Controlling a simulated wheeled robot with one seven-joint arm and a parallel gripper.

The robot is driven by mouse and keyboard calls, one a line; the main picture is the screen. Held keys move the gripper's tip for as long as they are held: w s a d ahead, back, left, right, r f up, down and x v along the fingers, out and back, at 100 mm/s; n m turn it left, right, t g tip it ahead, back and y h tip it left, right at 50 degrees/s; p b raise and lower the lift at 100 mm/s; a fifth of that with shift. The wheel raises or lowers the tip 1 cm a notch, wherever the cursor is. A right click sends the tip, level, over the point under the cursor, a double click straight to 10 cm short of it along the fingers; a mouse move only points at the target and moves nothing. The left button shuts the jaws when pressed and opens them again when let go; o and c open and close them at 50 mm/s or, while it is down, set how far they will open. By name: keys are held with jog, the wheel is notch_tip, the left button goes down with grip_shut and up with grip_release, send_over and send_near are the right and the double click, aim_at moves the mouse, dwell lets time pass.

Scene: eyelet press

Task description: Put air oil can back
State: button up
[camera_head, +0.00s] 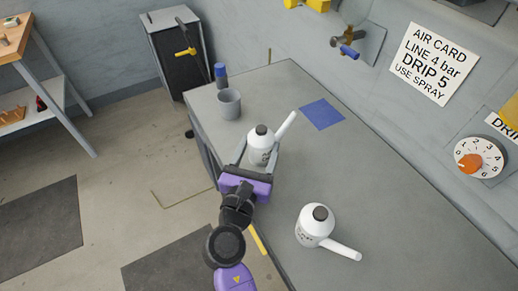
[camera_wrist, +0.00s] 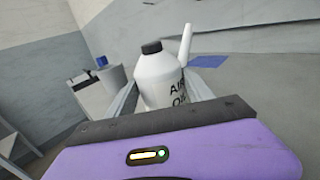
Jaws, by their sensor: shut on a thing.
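A white oil can (camera_head: 261,150) with a black cap and a white spout is between the fingers of my gripper (camera_head: 257,158), over the grey bench. In the wrist view the same can (camera_wrist: 160,75) is upright and its label reads "AIR O…", the rest hidden by my gripper. My gripper (camera_wrist: 168,98) is shut on this can, one finger on each side. A blue square (camera_head: 322,113) lies flat on the bench, right of the can and toward the wall. I cannot tell whether the can touches the bench.
A second white can (camera_head: 316,224) with a spout stands nearer on the bench (camera_head: 390,200), its label unreadable. A grey cup (camera_head: 229,104) and a blue-topped bottle (camera_head: 221,76) stand at the far left end. A dial (camera_head: 480,158) and a sign (camera_head: 433,63) are on the wall.

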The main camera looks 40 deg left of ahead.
jog(key=o, duration=1.3)
jog(key=shift+f, duration=0.1)
jog(key=shift+s+r, duration=0.1)
jog(key=shift+r, duration=0.1)
jog(key=v, duration=1.2)
jog(key=shift+d+f, duration=0.1)
